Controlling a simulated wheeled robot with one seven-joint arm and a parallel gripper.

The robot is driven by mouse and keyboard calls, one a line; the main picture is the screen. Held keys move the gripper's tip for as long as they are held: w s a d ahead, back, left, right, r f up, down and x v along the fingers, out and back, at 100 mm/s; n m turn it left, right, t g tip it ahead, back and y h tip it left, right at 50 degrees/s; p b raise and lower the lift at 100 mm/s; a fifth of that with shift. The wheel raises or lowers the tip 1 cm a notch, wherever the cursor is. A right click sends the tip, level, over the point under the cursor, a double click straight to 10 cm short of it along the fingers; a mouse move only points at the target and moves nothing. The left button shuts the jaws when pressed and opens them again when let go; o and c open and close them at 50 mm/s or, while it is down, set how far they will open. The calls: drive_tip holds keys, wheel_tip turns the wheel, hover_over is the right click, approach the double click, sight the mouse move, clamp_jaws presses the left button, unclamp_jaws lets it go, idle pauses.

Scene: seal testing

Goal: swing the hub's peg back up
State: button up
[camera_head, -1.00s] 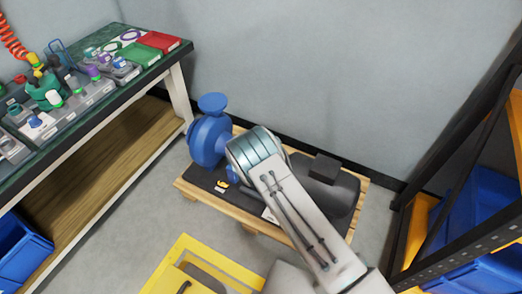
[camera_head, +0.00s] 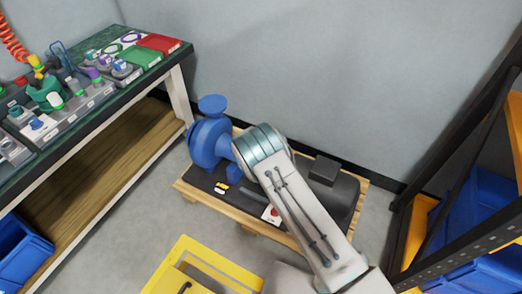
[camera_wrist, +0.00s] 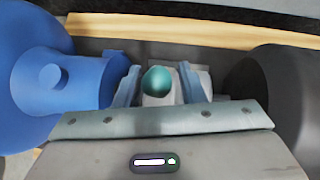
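The blue pump (camera_head: 207,139) stands at the left end of a wooden pallet (camera_head: 196,194), with a dark motor (camera_head: 338,191) at its right. My arm hides the space between them in the head view. In the wrist view, a teal rounded knob (camera_wrist: 157,81), seemingly the end of the hub's peg, shows between the pump (camera_wrist: 60,72) and the motor (camera_wrist: 280,95). My gripper (camera_wrist: 158,84) has one finger on each side of the knob, with visible gaps. Its fingers look apart. The hub itself and the peg's lean cannot be made out.
A workbench (camera_head: 120,100) with several small parts stands at left. A yellow frame (camera_head: 215,262) lies on the floor in front of the pallet. A dark rack (camera_head: 440,190) with blue bins (camera_head: 470,222) stands at right. A grey wall (camera_head: 330,70) is close behind.

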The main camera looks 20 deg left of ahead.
drive_tip(key=shift+s+a, duration=0.1)
drive_tip(key=p+v, duration=0.2)
drive_tip(key=v, duration=1.1)
drive_tip(key=shift+s+r, duration=0.2)
drive_tip(key=shift+r, duration=0.15)
drive_tip(key=shift+w, duration=0.1)
